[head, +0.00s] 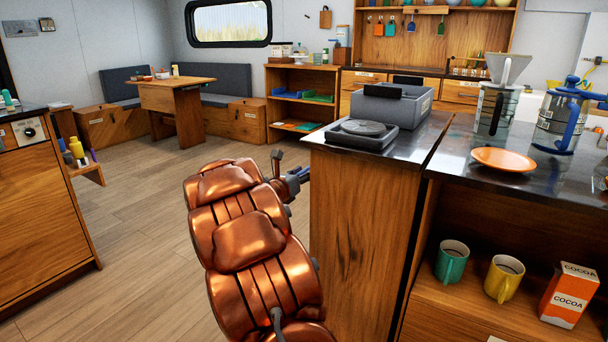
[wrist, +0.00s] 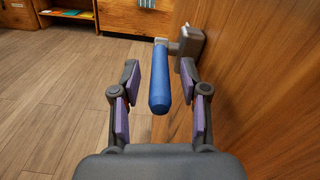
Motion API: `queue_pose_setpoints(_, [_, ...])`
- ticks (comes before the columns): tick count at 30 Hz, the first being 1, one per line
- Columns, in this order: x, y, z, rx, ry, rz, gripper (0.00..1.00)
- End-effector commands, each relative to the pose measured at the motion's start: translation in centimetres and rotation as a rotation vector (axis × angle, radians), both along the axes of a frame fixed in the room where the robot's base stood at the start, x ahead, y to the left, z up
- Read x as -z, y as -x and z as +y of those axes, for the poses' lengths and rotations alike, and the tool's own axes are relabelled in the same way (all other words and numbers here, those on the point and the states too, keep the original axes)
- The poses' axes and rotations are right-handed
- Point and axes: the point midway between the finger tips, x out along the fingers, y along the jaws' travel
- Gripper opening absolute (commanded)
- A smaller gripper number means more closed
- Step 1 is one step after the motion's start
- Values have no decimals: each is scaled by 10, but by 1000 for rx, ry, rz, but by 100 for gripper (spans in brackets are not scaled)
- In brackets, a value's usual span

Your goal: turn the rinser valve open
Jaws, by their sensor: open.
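The rinser valve shows in the wrist view as a dark grey body (wrist: 188,46) on the wooden side panel, with a blue lever handle (wrist: 159,85) pointing toward the camera. My gripper (wrist: 159,74) is open, with one finger on each side of the blue handle. Gaps show between the handle and both fingers. In the head view, my copper arm hides most of the gripper; a blue part (head: 299,173) shows beside the counter's side, partly hidden. A dark flat unit with a round grate (head: 362,129), perhaps the rinser, sits on the counter corner.
The wooden counter side (head: 355,240) stands close to the right of my gripper. On top are a grey box (head: 392,105), an orange plate (head: 503,159) and a blue-handled pot (head: 560,118). Mugs and a cocoa box (head: 568,296) stand on the shelf below. Open floor lies left.

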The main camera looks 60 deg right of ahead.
Motion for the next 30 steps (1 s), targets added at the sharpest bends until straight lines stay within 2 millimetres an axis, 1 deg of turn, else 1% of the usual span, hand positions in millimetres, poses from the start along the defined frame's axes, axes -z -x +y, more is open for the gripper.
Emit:
queue_pose_setpoints(4, [0,0,0,0,0,0,43])
queue_pose_setpoints(15, [0,0,1,0,0,0,5])
queue_pose_setpoints(17, [0,0,1,0,0,0,0])
queue_pose_setpoints(30, [0,0,1,0,0,0,0])
